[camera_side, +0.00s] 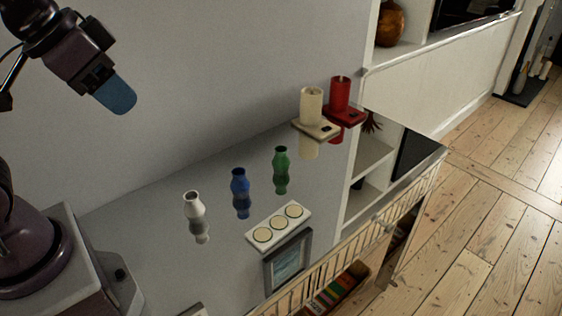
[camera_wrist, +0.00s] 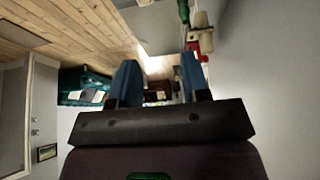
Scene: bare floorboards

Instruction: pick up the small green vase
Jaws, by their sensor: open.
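The small green vase (camera_side: 281,158) stands upright on a glossy grey surface in the side view, rightmost of three vases, with its reflection below it. A green shape at the top of the wrist view (camera_wrist: 184,11) appears to be the same vase, cut off by the frame edge. My gripper (camera_side: 120,98) is at the upper left, high above the surface and well away from the vase. Its blue fingers are spread apart and empty in the wrist view (camera_wrist: 160,82).
A blue vase (camera_side: 240,185) and a white vase (camera_side: 194,205) stand left of the green one. A tray with three round candles (camera_side: 278,226) lies in front. Cream (camera_side: 311,105) and red (camera_side: 340,94) candles stand behind at right. A wall (camera_side: 220,70) runs behind.

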